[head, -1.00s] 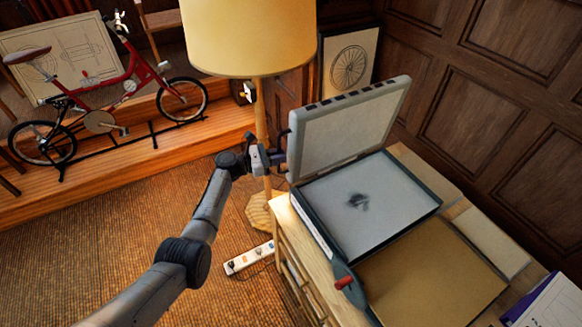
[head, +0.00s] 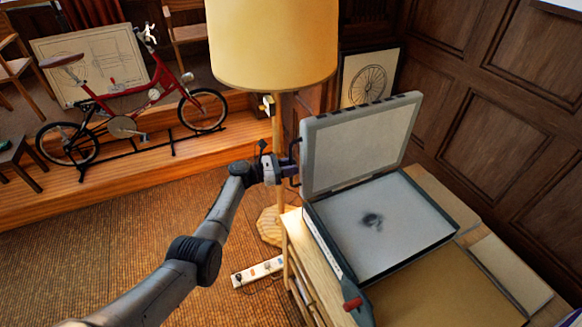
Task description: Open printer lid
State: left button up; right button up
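The printer (head: 385,225) sits on a wooden cabinet, with its pale glass bed uncovered and a dark smudge on it. Its grey lid (head: 360,146) stands raised, close to upright, hinged along the back edge of the bed. My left gripper (head: 291,166) is at the left edge of the lid, by a dark handle-like part there. The fingers are small and partly hidden against the lid edge, so I cannot see whether they are closed on it. My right gripper is not in view.
A floor lamp (head: 272,45) with a large yellow shade stands just behind my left gripper. A power strip (head: 258,271) lies on the carpet beside the cabinet. A red bicycle (head: 130,105) stands on a wooden step at the left. Wood panelling closes off the right.

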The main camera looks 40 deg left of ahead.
pick_arm(q)
jog(key=shift+o, duration=1)
jog(key=v, duration=1.3)
jog(key=shift+s+a+p, duration=0.3)
jog(key=shift+p, duration=0.15)
